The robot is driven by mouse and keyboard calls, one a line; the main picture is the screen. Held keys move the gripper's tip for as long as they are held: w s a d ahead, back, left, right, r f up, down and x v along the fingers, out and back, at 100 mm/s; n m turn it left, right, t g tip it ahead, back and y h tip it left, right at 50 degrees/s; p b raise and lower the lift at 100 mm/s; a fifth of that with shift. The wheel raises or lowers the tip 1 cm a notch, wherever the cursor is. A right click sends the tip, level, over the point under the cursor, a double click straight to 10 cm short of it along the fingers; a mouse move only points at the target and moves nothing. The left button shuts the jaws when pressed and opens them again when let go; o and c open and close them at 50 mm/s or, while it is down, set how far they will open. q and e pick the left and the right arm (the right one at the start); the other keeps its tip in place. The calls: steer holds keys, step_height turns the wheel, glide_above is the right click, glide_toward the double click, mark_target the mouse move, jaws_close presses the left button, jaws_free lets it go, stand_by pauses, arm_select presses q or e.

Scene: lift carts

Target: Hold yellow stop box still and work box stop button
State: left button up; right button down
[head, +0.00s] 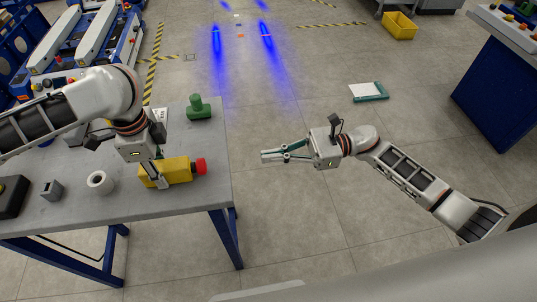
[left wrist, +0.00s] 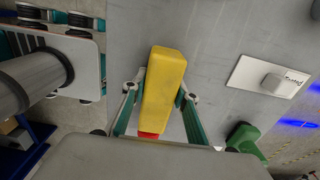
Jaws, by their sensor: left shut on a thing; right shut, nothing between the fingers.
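The yellow stop box (head: 178,170) lies on the grey table, with its red stop button (head: 200,166) at its right end. My left gripper (head: 156,178) reaches down from above and is shut on the box's body. In the left wrist view the yellow box (left wrist: 162,90) sits between the two fingers of my left gripper (left wrist: 159,92), and the red button (left wrist: 148,135) shows at its lower end, partly hidden by the gripper body. My right gripper (head: 264,157) is shut and empty, in the air right of the table, apart from the button.
On the table (head: 120,215) are a green object (head: 199,108), a white ring-shaped roll (head: 100,182), a grey block (head: 52,190) and a black box (head: 12,196). A white-and-green tray (head: 368,91) and a yellow bin (head: 399,25) stand on the floor. Floor around my right arm is clear.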

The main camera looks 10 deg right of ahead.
arm_select(q)
steer(key=o, duration=1.4)
steer(key=shift+c, duration=0.2)
steer(key=shift+r, duration=0.15)
